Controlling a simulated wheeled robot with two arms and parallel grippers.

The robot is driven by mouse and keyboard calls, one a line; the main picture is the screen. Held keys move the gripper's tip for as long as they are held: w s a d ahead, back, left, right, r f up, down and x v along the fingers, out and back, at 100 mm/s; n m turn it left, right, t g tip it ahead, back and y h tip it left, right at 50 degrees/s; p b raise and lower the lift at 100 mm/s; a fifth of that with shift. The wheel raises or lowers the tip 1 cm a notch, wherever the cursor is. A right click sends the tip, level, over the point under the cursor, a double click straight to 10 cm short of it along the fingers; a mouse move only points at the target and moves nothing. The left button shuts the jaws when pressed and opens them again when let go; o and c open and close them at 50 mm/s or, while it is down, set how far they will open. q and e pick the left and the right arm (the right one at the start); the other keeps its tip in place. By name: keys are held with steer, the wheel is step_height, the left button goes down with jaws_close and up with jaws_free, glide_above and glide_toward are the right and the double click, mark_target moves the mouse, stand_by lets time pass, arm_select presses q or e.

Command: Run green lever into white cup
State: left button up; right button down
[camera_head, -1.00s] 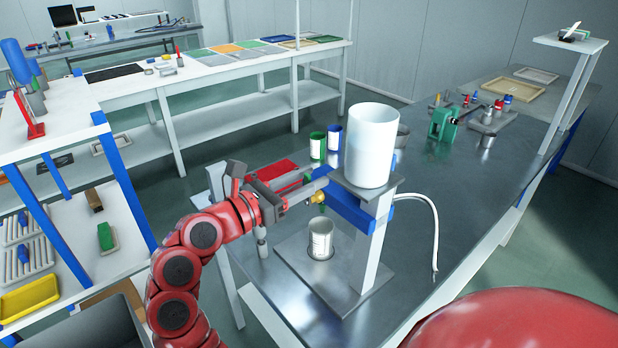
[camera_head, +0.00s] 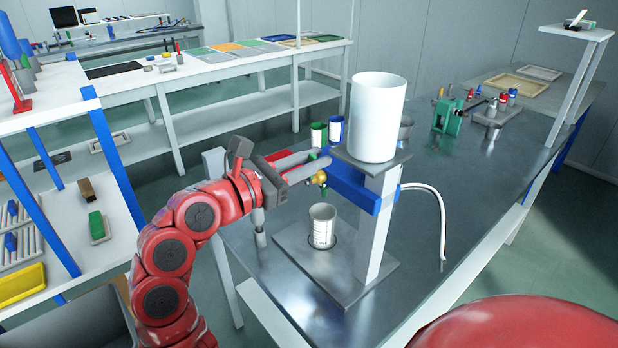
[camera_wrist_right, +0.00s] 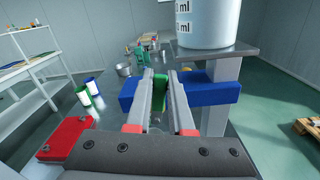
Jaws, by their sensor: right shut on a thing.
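The green lever (camera_wrist_right: 159,88) shows in the right wrist view between the two fingers of my right gripper (camera_wrist_right: 162,82), in front of the blue block (camera_wrist_right: 218,93). My right gripper, also in the head view (camera_head: 318,160), is shut on the lever. A brass valve (camera_head: 318,178) sits at the block's left end, with a bit of green below it. The white cup (camera_head: 322,232) stands upright on the stand's metal base, below the valve. Its contents cannot be made out. A big white tank (camera_head: 374,120) sits on the stand above. My left gripper is not in view.
A green can (camera_head: 318,135) and a blue can (camera_head: 336,128) stand behind the gripper. A red block (camera_wrist_right: 65,138) lies near them. A white hose (camera_head: 440,215) runs to the right of the stand.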

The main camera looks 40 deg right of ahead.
steer(key=shift+s+d+f+m+b, duration=0.1)
steer(key=shift+s+f+m+b, duration=0.3)
steer(key=shift+m+b, duration=1.2)
steer(key=shift+s+a+f+m+b, duration=0.15)
steer(key=shift+s+m+b, duration=0.6)
steer(key=shift+b, duration=1.55)
steer(key=shift+s+d+f+m+b, duration=0.15)
steer(key=shift+s+f+m+b, duration=0.2)
steer(key=shift+m+b, duration=1.3)
steer(key=shift+b, duration=0.35)
steer(key=c, duration=0.8)
jaws_free()
steer(key=s+a+p, duration=0.1)
steer(key=a, duration=1.6)
steer(key=shift+s+a, duration=0.2)
